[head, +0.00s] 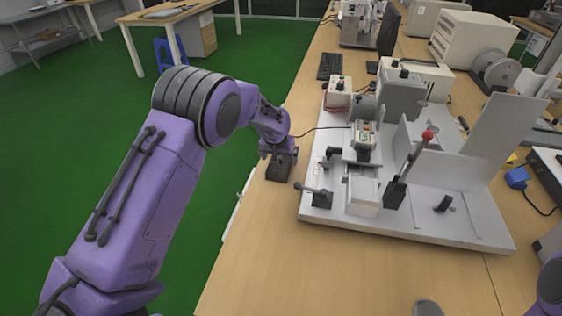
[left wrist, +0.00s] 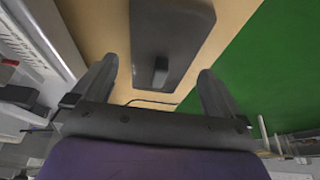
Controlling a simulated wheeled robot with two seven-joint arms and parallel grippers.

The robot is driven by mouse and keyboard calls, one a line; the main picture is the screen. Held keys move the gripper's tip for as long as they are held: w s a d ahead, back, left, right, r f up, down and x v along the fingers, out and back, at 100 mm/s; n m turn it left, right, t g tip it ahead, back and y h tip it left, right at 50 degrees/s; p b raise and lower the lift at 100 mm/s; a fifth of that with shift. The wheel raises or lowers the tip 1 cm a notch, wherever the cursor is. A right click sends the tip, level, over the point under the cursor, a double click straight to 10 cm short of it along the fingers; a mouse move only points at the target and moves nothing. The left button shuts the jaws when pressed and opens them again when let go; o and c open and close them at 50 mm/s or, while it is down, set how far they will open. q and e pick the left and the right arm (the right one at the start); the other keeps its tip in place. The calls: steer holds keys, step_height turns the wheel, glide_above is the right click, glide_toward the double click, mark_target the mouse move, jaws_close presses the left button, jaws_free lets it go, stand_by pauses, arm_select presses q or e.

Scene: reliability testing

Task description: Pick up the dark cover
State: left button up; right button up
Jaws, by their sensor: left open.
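The dark cover (head: 279,167) lies on the wooden table near its left edge, just left of the white fixture plate. In the left wrist view the dark cover (left wrist: 172,35) is a dark grey rounded block with a small raised knob, lying between and beyond the fingers. My left gripper (head: 281,150) is over the cover in the head view, and its fingertips are hard to make out there. In the left wrist view my left gripper (left wrist: 158,80) has its two fingers wide apart with nothing between the tips. A purple piece of my right arm shows at the lower right edge; its gripper is out of frame.
The white fixture plate (head: 420,228) with levers and a red-knobbed handle (head: 427,136) stands close right of the cover. A thin cable (head: 318,129) runs on the table behind the cover. The table front (head: 300,265) is mostly clear. Green floor (head: 90,130) lies left of the table edge.

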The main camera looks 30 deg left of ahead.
mark_target(280, 158)
arm_select(q)
steer(key=x, duration=0.3)
steer(key=shift+w+f, duration=0.1)
steer(key=c, duration=1)
